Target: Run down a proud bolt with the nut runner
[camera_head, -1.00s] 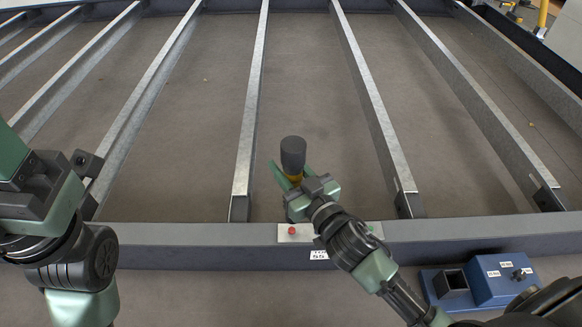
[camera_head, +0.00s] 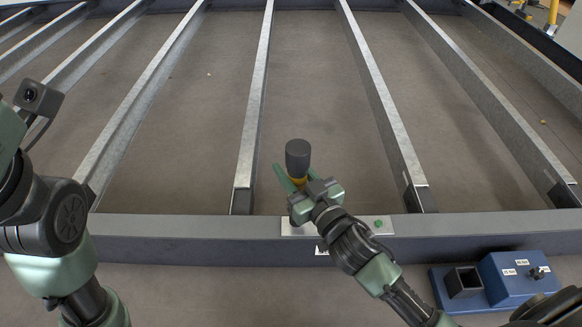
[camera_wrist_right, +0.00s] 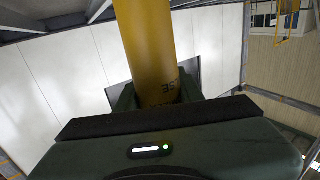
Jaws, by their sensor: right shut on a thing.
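My right gripper (camera_head: 298,186) is shut on the nut runner (camera_head: 298,157), which has a dark grey cylindrical end and a yellow band, just behind the front beam. In the right wrist view the yellow body of the nut runner (camera_wrist_right: 148,50) runs up between the fingers; its far end is out of view. A pale plate (camera_head: 384,225) lies on the front beam, partly hidden by my right arm. A green spot (camera_head: 378,223) shows at its right end. No proud bolt can be made out. My left arm is at the left edge; its fingers are not in view.
The dark front beam (camera_head: 170,226) crosses the view, with several galvanised cross members (camera_head: 258,95) running back from it. A blue box (camera_head: 510,278) with white labels stands at the lower right, beside a dark square-topped holder (camera_head: 463,281). The floor between members is mostly clear.

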